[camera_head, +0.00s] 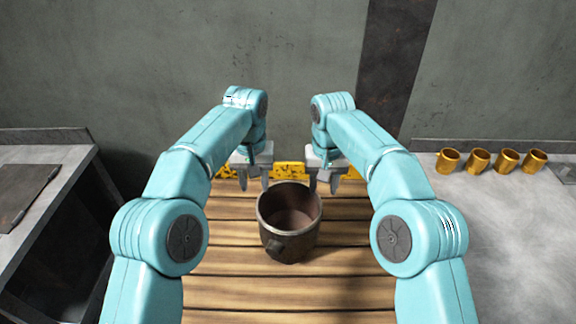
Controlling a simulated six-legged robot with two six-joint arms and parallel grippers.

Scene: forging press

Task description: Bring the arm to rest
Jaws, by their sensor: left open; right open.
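My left arm comes in from the left, and its gripper (254,182) is open and empty above the far part of the slatted wooden surface (290,292). My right gripper (323,185) is open and empty at about the same depth, a little to the right. Both grippers point downward. A dark brown, round, open pot (288,240) stands upright on the wood between my two arms. The grippers appear at the far left and far right of its rim; I cannot tell whether either touches it. The inside of the pot looks empty.
A yellow and black strip (290,170) lies along the back edge of the wood. Several brass-coloured mugs (478,161) stand on the grey counter (510,230) at the right. A dark-fronted bench (70,163) with a flat dark plate (22,195) is at the left. A grey wall closes the back.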

